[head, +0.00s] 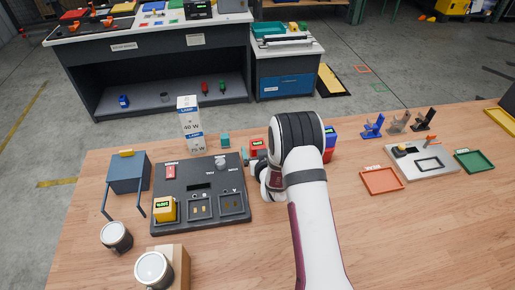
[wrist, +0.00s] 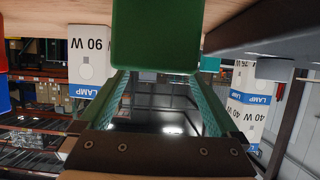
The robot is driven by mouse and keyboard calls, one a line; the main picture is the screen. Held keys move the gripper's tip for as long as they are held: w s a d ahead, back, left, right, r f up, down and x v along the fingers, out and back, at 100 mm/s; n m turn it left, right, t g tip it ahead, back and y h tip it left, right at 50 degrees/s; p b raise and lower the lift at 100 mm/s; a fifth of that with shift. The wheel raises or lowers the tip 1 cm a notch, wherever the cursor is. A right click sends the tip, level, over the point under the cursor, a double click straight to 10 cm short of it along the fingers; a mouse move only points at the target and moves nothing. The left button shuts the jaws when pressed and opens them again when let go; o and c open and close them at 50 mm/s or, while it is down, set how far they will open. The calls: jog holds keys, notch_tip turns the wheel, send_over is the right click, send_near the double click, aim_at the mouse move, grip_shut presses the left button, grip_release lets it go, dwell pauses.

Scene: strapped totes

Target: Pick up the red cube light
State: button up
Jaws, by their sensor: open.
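A red cube with a green-lettered display (head: 256,147), which looks like the red cube light, sits left of my forearm in the head view, partly hidden by my arm. My gripper (head: 258,167) is close to it. The wrist view shows my gripper (wrist: 160,90) with its two green fingers spread apart. A plain green block (wrist: 155,35) stands in front of the fingers there, large and close. No display shows on it. I cannot tell whether the fingers straddle it. The red cube is not clearly seen in the wrist view.
A blue cube (head: 331,131) sits above a red block (head: 328,155) just right of my arm. Tall lamp boxes (head: 190,125) (wrist: 92,55) stand on both sides of my gripper. A dark panel (head: 205,215) with a yellow cube (head: 164,209) lies left. The front right table is clear.

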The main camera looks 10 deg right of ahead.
aim_at(258, 143)
jog(key=x, duration=0.5)
jog(key=shift+w+d, duration=0.2)
jog(key=shift+d, duration=0.2)
grip_shut()
